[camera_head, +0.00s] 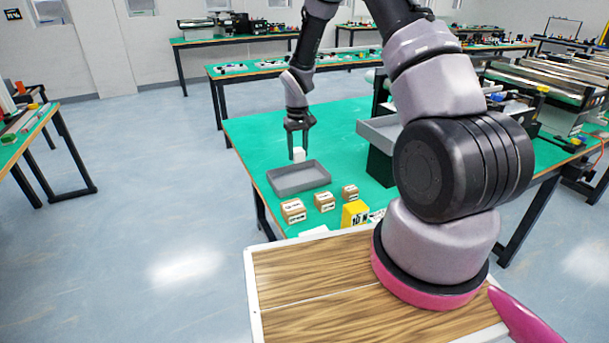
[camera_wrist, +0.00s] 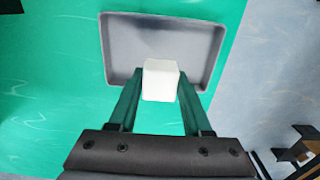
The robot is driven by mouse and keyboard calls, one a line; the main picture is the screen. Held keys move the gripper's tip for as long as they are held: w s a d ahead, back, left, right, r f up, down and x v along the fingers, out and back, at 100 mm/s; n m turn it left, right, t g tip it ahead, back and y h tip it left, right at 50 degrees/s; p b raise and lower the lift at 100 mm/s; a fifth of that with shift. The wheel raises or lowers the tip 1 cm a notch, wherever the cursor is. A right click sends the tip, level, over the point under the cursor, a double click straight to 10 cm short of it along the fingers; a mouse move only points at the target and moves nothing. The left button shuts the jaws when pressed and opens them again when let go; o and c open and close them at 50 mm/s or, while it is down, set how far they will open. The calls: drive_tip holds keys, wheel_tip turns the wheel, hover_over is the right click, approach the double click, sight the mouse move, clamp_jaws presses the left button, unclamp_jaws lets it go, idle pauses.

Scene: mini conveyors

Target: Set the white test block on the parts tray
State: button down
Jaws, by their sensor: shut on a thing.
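The white test block (camera_head: 299,154) is a small white cube held between the fingertips of my gripper (camera_head: 298,147). In the wrist view the white block (camera_wrist: 160,80) sits between the two fingers of my gripper (camera_wrist: 159,98), which are shut on it. The parts tray is a shallow grey rectangular tray (camera_head: 299,179) on the green table. In the head view the block shows just behind the tray's far edge. In the wrist view the tray (camera_wrist: 122,50) lies beyond the block, which overlaps its near rim. The block's height above the tray is hard to tell.
Several small cardboard boxes (camera_head: 293,210) and a yellow box (camera_head: 354,214) stand in front of the tray on the green table (camera_head: 247,133). A grey bin on a dark stand (camera_head: 379,165) is to the right. The table left of and behind the tray is clear.

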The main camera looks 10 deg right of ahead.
sight(298, 180)
wheel_tip(298, 180, down, 8)
drive_tip(key=shift+r, duration=0.1)
idle(0.4)
drive_tip(key=shift+c, duration=1.7)
unclamp_jaws()
